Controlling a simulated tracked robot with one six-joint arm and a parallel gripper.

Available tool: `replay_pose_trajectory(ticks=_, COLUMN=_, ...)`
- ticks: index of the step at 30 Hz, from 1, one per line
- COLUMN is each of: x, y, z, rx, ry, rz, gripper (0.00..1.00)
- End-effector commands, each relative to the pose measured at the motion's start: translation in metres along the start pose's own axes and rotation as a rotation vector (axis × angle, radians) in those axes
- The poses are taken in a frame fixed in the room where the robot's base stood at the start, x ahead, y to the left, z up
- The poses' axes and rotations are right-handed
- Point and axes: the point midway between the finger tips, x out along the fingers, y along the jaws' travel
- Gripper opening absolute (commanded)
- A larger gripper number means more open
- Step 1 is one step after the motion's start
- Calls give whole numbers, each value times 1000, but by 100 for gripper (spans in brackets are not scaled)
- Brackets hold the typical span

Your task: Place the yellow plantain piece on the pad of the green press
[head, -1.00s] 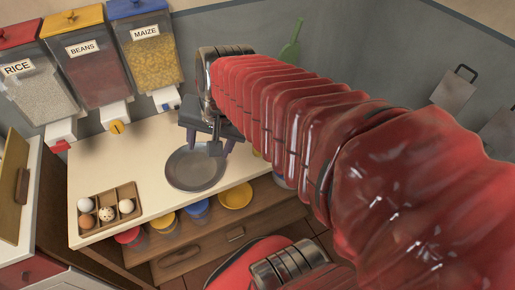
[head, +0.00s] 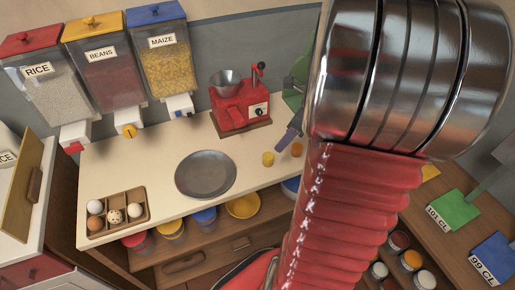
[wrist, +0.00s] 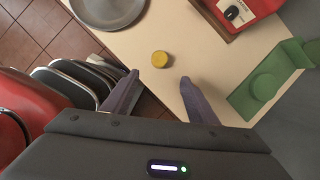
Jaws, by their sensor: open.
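The yellow plantain piece (head: 268,159) is a short upright disc on the cream counter, right of the pan. In the wrist view the yellow piece (wrist: 161,59) lies just beyond the fingertips, roughly centred between them. My gripper (wrist: 159,79) is open and empty, its two purple-grey fingers apart. In the head view my arm hides most of it. The green press (wrist: 262,90) is to the right in the wrist view, with a round green pad (wrist: 264,86) that looks bare. The press (head: 292,97) is mostly hidden behind my arm in the head view.
A grey pan (head: 205,175) lies left of the yellow piece. A red grinder (head: 240,102) stands behind it. An egg tray (head: 117,213) is at the far left. The counter's front edge is close to the yellow piece.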

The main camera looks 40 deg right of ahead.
Motion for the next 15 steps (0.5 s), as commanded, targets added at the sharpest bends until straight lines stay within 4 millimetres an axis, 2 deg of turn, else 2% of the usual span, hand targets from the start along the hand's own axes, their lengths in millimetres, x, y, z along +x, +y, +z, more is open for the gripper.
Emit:
replay_pose_trajectory(ticks=10, x=3, y=0, z=0, rx=-2, ry=0, rz=1, gripper=53)
replay_pose_trajectory(ticks=15, x=20, y=2, z=1, rx=-2, ry=1, rz=5, gripper=53)
